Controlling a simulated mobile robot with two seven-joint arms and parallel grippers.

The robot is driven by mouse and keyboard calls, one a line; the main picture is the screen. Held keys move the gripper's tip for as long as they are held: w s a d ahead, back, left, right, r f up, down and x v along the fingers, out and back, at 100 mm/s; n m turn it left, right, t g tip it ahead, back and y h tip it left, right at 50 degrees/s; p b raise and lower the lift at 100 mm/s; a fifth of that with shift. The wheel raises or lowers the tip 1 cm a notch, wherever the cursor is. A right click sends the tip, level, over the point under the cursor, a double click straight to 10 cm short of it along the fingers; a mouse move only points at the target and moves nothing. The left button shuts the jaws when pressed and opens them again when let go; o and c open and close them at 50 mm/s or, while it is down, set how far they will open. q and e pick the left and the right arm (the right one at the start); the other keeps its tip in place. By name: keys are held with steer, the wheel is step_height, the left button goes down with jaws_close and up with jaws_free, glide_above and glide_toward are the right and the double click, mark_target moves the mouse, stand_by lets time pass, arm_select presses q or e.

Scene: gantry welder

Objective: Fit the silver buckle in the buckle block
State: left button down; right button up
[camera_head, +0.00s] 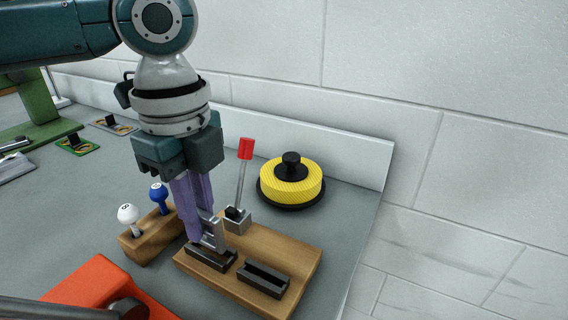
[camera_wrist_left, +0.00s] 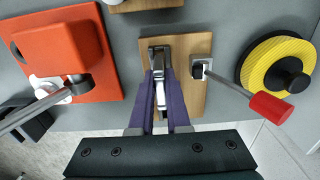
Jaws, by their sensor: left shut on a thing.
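My left gripper (camera_head: 203,236) has purple fingers pointing down and is shut on the silver buckle (camera_head: 214,234). The buckle is a bright metal frame, partly hidden by the fingers; it also shows between the fingers in the left wrist view (camera_wrist_left: 160,92). The buckle block is a wooden board (camera_head: 291,253) with two dark slotted holders. The buckle is just over the left holder (camera_head: 207,260); I cannot tell whether it touches it. The right holder (camera_head: 264,280) is empty. My right gripper is not in view.
A red-handled lever (camera_head: 245,150) stands on the board close behind the gripper. A yellow-rimmed round thing (camera_head: 291,190) is behind right. A wooden stand (camera_head: 150,240) with white and blue knobs is at left. An orange-red thing (camera_head: 95,285) lies in front left.

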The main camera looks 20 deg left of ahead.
arm_select(q)
steer(key=shift+f+b, duration=0.5)
steer(key=shift+f, duration=0.6)
stand_by(0.3)
steer(key=c, duration=0.8)
jaws_free()
step_height(320, 180, up, 9)
steer(key=shift+r+p, duration=0.15)
steer(key=shift+p, duration=0.7)
steer(key=shift+r, duration=0.35)
